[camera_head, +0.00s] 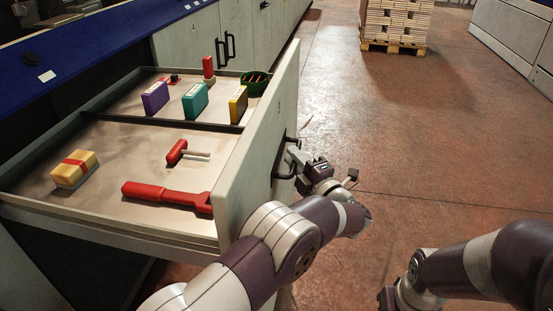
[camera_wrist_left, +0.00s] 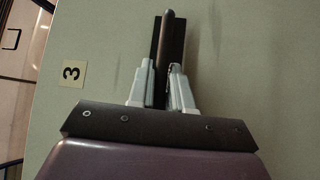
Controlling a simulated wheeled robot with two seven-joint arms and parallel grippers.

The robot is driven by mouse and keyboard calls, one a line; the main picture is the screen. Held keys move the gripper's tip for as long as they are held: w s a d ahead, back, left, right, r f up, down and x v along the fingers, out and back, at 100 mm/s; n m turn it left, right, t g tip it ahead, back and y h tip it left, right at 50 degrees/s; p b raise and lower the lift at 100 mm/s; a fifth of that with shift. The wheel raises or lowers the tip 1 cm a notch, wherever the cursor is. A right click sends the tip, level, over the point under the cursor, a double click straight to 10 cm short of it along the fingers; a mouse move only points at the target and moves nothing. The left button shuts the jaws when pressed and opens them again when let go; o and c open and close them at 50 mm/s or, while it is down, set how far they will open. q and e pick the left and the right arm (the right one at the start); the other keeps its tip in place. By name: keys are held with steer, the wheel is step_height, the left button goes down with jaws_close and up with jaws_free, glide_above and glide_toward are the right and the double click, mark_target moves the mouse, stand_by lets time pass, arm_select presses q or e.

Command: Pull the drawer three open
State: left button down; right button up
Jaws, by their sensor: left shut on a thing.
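The drawer three (camera_head: 262,150) stands pulled out from the cabinet, its contents showing from above. Its front carries a "3" label (camera_wrist_left: 72,73) in the left wrist view. A black bar handle (camera_head: 287,158) is on the drawer's outer face. My left gripper (camera_head: 297,160) is shut on this handle; in the left wrist view the handle (camera_wrist_left: 166,45) runs between the two fingers. My right arm shows at the lower right in the head view, but its fingers cannot be made out.
In the drawer lie a red wrench (camera_head: 165,195), a red-headed hammer (camera_head: 177,152), a yellow block with a red band (camera_head: 75,169), and several coloured boxes. A blue counter (camera_head: 100,35) is above. A pallet stack (camera_head: 396,22) stands far back; the floor right of the drawer is clear.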

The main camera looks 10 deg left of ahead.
arm_select(q)
steer(key=shift+d+f, duration=0.15)
steer(key=shift+d, duration=0.5)
arm_select(e)
steer(key=shift+f, duration=0.1)
arm_select(q)
steer(key=c, duration=1.1)
jaws_free()
steer(key=shift+c, duration=0.2)
